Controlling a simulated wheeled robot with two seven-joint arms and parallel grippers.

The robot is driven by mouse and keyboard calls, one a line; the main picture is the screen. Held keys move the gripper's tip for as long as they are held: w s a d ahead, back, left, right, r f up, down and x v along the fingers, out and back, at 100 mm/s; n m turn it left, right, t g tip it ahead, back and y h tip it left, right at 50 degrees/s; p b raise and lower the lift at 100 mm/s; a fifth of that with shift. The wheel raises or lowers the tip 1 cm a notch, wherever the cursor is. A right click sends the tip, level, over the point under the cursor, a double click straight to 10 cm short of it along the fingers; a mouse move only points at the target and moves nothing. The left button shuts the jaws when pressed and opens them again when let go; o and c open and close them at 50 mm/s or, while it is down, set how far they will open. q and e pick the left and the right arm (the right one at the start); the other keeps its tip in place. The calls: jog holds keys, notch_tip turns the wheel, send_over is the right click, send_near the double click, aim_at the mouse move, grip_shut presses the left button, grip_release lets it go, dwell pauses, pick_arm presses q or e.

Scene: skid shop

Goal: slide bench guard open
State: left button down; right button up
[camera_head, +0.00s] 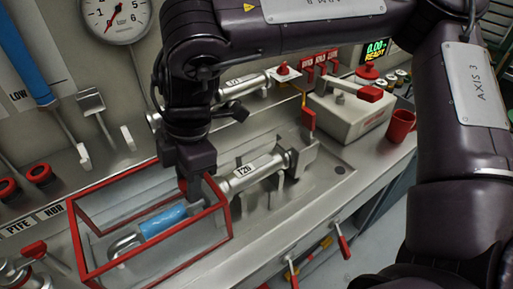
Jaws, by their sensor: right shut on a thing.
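The bench guard (77,246) is a clear box with a red frame, at the lower left on the metal bench. Inside it lies a part with a blue sleeve (163,222) and a curved metal end. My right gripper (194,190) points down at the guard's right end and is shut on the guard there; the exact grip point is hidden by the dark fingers. A metal cylinder labelled T26 (252,174) lies just right of the guard, outside its frame, held in a bench fixture. My left gripper is not in view.
A grey box with a red-handled lever (350,115) and a red mug (400,126) stand at the right. A pressure gauge (117,15) and tools hang on the back wall. Red-handled levers (341,241) stick out at the bench front. My arm crosses above the bench.

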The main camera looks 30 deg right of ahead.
dwell(0.4)
jog(key=shift+s+a+b, duration=0.1)
jog(key=shift+a+b, duration=0.2)
jog(key=shift+a, duration=0.9)
jog(key=o, duration=0.8)
jog(key=shift+r, duration=0.15)
notch_tip(320, 180, up, 7)
jog(key=p, duration=0.6)
jog(key=shift+r, duration=0.15)
